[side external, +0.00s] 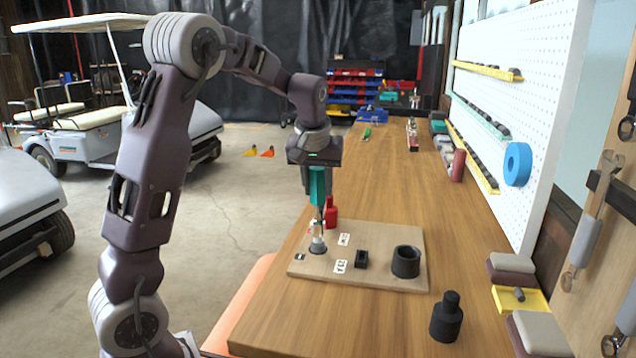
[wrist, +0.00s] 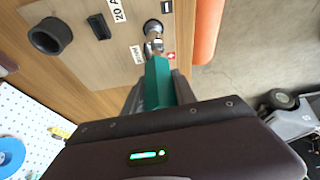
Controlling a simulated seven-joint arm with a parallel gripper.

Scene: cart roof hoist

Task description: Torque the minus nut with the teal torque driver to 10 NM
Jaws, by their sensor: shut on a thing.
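My gripper (side external: 318,190) is shut on the teal torque driver (side external: 317,183), which hangs upright over the left part of the wooden board.
The board (side external: 390,284) also carries a small black block (side external: 361,259), a black ring holder (side external: 406,262) and printed labels. A red bottle-shaped piece (side external: 331,213) stands close behind the driver. A black stepped cylinder (side external: 447,318) stands at the front right. The bench beyond is mostly clear.

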